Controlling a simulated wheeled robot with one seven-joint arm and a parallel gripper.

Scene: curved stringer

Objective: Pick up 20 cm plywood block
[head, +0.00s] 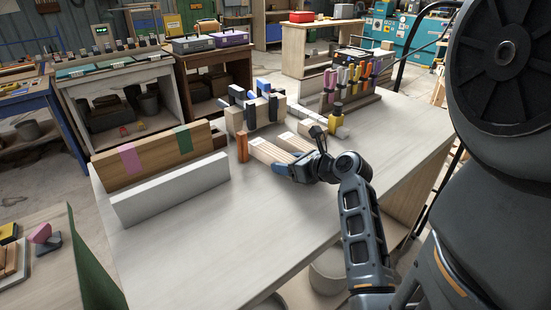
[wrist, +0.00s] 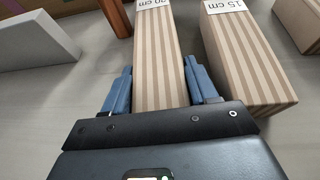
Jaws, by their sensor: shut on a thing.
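The 20 cm plywood block (wrist: 158,65) is a long striped block with a white "20 cm" label at its far end. It lies between the two blue fingers of my gripper (wrist: 161,90) in the wrist view, and the fingers are shut on its sides. In the head view the 20 cm block (head: 268,153) extends from my gripper (head: 291,171) over the pale workbench. I cannot tell whether it is lifted off the surface. A similar striped block labelled 15 cm (wrist: 243,60) lies close to its right.
An orange-brown piece (head: 242,148) stands just left of the block. A white board (head: 172,189) and a wooden board with pink and green bands (head: 158,152) stand further left. Clamps on blocks (head: 256,108) and a rack of colourful tools (head: 347,85) stand behind. The bench front (head: 215,240) is clear.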

